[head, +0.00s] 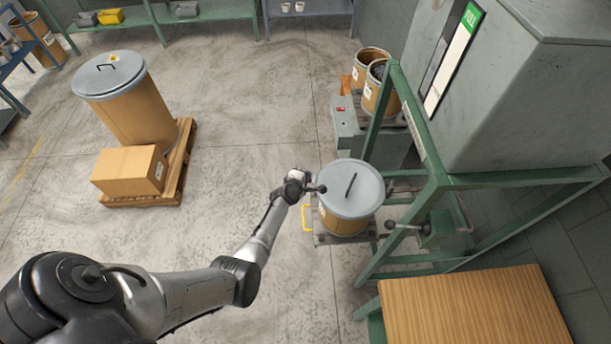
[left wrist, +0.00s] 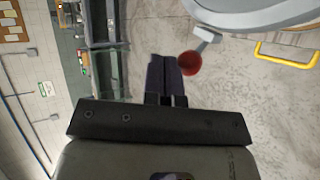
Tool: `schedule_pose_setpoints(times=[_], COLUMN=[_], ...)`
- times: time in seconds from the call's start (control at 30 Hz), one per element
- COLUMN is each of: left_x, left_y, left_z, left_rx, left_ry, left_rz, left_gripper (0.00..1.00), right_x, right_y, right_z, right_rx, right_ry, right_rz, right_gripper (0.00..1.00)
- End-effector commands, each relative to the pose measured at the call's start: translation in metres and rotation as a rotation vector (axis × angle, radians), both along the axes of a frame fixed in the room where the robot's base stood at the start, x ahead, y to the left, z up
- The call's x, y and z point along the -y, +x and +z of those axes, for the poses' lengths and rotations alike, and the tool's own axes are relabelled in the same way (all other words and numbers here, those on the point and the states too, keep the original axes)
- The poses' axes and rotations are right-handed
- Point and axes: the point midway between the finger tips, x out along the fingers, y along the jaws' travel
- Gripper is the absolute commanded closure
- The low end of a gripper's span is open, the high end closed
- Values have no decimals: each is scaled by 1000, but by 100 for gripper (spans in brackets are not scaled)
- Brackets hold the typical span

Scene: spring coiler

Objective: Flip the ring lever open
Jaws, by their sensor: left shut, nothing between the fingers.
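A fibre drum with a grey lid (head: 352,188) stands at the foot of the green machine frame; part of its rim also shows in the left wrist view (left wrist: 260,14). The ring lever (left wrist: 190,62) is a short grey arm with a round red knob, standing out from the drum's rim. My left gripper (head: 311,188) is at the left side of the drum, near the rim. In the left wrist view its dark fingers (left wrist: 164,72) are shut and empty, just left of the red knob. I cannot tell whether they touch it. My right gripper is not in view.
A yellow handle (head: 305,218) stands beside the drum. The green frame (head: 447,184) and a black-knobbed handle (head: 390,225) are to its right, a wooden tabletop (head: 470,308) in front. A pallet with a carton (head: 128,172) and large drum stands left; floor between is clear.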

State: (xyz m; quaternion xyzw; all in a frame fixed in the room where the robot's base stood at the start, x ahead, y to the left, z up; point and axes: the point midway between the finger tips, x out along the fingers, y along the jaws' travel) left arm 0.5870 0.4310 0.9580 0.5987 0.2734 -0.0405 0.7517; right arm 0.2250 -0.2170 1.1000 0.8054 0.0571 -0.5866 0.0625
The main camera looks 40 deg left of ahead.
Motion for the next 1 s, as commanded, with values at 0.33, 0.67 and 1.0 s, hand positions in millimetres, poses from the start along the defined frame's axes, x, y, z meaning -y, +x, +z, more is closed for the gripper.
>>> schedule_pose_setpoints(times=[0.33, 0.67, 1.0], left_x=[0, 0, 0], left_y=[0, 0, 0], left_z=[0, 0, 9], left_rx=[0, 0, 0], left_ry=[0, 0, 0], left_rz=[0, 0, 0], left_gripper=[100, 100, 100], right_x=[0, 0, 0], right_y=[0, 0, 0], right_z=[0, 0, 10], right_rx=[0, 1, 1], right_ry=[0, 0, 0], right_rz=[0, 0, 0], right_gripper=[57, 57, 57])
